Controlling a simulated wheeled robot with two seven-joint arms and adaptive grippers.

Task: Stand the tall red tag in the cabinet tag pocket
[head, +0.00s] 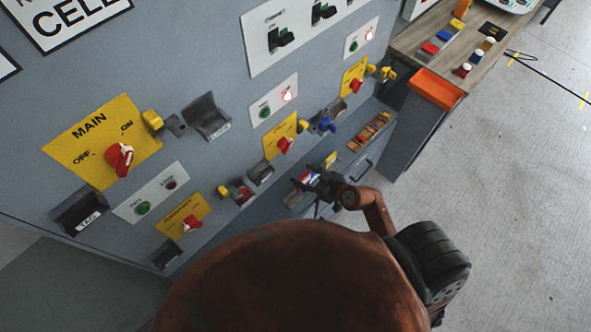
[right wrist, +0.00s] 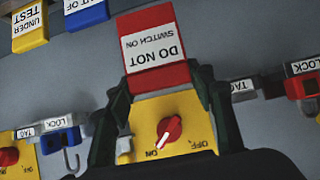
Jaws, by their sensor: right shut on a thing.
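The red tag (right wrist: 155,20), with a white label reading "DO NOT SWITCH ON", shows upside down in the right wrist view. My right gripper (right wrist: 160,85) is shut on it, one finger on each side of its end. In the head view my right gripper (head: 322,184) is low in front of the grey cabinet, partly hiding the tags there. Black pockets sit on the cabinet front: a large one (head: 80,211) at lower left, a grey one (head: 207,118) near MAIN, and small ones (head: 262,173) lower down. My left gripper is out of view.
Yellow switch plates with red knobs, such as MAIN (head: 103,140), project from the cabinet. A yellow tag (right wrist: 28,25) and a blue tag (right wrist: 86,12) lie near the held tag. A bench (head: 415,40) with an orange bin (head: 435,88) stands at upper right.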

